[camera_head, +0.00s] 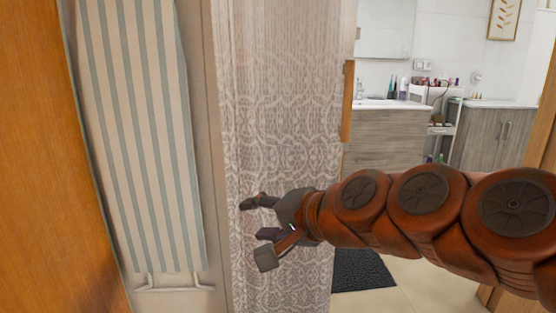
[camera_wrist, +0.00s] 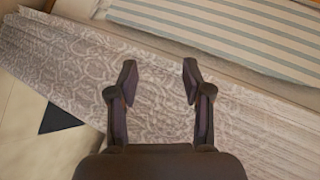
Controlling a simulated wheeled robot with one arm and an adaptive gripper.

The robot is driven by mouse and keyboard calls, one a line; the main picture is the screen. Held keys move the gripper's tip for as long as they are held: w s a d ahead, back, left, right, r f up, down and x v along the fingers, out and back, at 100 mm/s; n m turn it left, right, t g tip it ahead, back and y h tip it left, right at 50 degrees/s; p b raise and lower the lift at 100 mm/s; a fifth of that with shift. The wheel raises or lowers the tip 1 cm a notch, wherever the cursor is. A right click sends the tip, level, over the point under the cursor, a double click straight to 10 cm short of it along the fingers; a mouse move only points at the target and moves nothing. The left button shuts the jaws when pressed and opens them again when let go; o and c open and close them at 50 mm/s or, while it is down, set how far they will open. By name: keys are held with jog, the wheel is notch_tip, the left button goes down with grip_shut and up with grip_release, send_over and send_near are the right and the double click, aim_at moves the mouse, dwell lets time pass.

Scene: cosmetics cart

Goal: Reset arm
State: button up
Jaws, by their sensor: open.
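My gripper (camera_head: 258,231) is at the end of my orange-brown arm, which reaches in from the right edge of the head view. It is open, with nothing between its fingers. In the wrist view its two dark fingers (camera_wrist: 158,80) stand apart. Behind the fingers is a patterned lace-like curtain (camera_head: 285,110), which also fills much of the wrist view (camera_wrist: 75,62). I cannot tell whether the fingers touch it. The cosmetics cart (camera_head: 450,118) is a white shelf unit with small bottles, far off in the room at the right.
A striped ironing board (camera_head: 140,130) stands at the left, close to the curtain. Beyond the doorway are a grey wood washbasin cabinet (camera_head: 388,138), another cabinet (camera_head: 492,138) and a dark floor mat (camera_head: 360,270). Pale floor shows beside the mat.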

jog(key=s+d+f+n+g+h, duration=0.35)
jog(key=s+d+f, duration=0.35)
jog(key=f, duration=0.4)
jog(key=s+d+f+n+g+h, duration=0.2)
jog(key=s+d+f+g+h, duration=0.2)
jog(key=s+d+f, duration=0.5)
jog(key=s+d+f+g+h, duration=0.2)
jog(key=s+d+f+g, duration=0.25)
jog(key=s+f, duration=0.2)
notch_tip(320, 180, up, 26)
jog(key=s+t+p, duration=0.1)
jog(key=s+p, duration=0.1)
jog(key=p, duration=2.2)
jog(key=shift+d+r+n, duration=0.15)
jog(key=shift+d+n, duration=0.1)
jog(key=shift+n, duration=0.2)
jog(key=shift+c, duration=0.7)
jog(key=shift+a, duration=0.1)
